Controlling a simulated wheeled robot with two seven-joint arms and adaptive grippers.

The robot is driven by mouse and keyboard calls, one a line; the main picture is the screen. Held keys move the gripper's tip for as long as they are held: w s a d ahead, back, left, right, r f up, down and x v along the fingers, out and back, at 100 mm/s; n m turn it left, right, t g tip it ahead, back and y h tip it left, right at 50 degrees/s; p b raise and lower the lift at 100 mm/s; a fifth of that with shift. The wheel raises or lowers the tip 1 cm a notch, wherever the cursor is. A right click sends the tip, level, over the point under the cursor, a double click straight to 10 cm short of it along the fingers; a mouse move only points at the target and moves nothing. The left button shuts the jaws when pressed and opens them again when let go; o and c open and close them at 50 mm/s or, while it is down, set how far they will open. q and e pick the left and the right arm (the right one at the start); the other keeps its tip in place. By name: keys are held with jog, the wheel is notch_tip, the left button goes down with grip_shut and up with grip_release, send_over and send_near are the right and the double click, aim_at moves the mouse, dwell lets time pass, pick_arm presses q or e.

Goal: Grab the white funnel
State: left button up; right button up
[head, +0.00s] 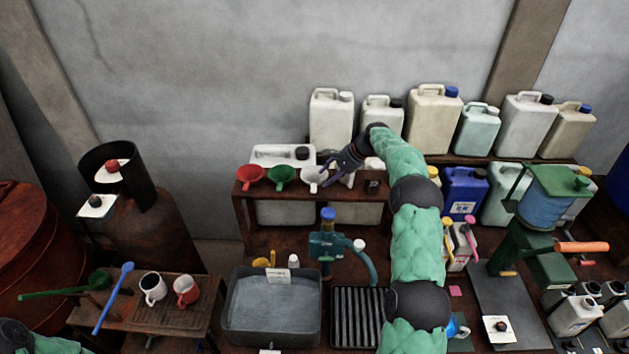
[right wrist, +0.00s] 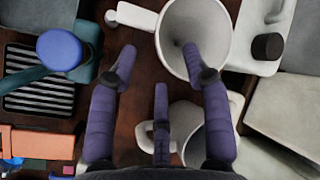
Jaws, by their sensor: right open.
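The white funnel (head: 311,177) stands on the wooden shelf in the head view, at the right end of a row with a red funnel (head: 250,174) and a green funnel (head: 282,175). My right gripper (head: 332,172) is just to its right and partly overlaps it. In the right wrist view the white funnel (right wrist: 207,32) shows its wide mouth and a side tab. My right gripper (right wrist: 158,58) is open and empty there. One finger overlaps the funnel's mouth and another is left of it; contact cannot be told. My left gripper is out of view.
A white mug-like vessel (right wrist: 190,117) lies under my fingers in the wrist view. A white canister (head: 268,153) stands behind the funnels, and several jugs line the upper shelf. A blue-capped teal fixture (head: 327,240) stands in front, beside a grey basin (head: 232,318).

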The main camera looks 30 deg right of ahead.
aim_at(314, 187)
jog(key=shift+x, duration=1.9)
grip_shut()
jog(key=shift+s+a, duration=0.1)
jog(key=shift+f, duration=0.1)
